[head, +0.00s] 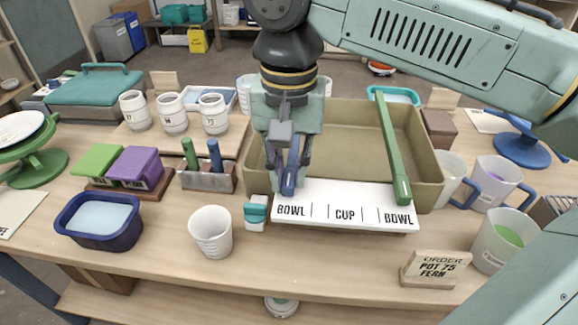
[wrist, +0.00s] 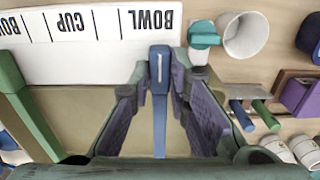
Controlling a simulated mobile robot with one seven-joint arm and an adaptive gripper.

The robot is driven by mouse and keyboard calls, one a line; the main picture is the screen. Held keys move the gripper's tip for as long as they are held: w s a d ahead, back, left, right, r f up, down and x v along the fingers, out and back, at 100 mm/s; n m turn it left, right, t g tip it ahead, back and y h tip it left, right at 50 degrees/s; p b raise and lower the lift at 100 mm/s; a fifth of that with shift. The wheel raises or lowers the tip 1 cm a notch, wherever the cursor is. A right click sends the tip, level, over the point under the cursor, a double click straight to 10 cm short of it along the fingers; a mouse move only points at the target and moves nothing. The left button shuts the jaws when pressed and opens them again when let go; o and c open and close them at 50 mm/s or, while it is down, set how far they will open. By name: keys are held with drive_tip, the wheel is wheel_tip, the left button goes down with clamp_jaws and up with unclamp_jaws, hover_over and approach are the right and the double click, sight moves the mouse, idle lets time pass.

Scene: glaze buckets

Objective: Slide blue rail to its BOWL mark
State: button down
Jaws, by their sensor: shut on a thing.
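The blue rail (head: 289,180) lies across the olive basin (head: 345,115), with its front end at the white scale board (head: 345,200). In the wrist view the blue rail (wrist: 160,110) runs between my fingers, and its end lines up with the BOWL lettering (wrist: 152,18). In the head view this is the left BOWL mark (head: 291,211). My gripper (head: 288,178) points down and is shut on the blue rail near its front end; it also shows in the wrist view (wrist: 155,92). My fingers hide part of the rail in the head view.
A green rail (head: 393,150) crosses the basin at the right, its end above the right BOWL mark. An order sign (head: 435,270) stands in front at the right.

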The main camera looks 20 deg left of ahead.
sight(313, 190)
idle(0.4)
drive_tip(key=shift+w+d+p, duration=0.25)
drive_tip(key=shift+d, duration=0.65)
drive_tip(key=shift+w+d+p, duration=0.25)
drive_tip(key=shift+d, duration=0.65)
drive_tip(key=c, duration=1.5)
unclamp_jaws()
drive_tip(key=shift+r, duration=0.1)
wheel_tip(313, 190, up, 12)
drive_tip(key=shift+f, duration=0.1)
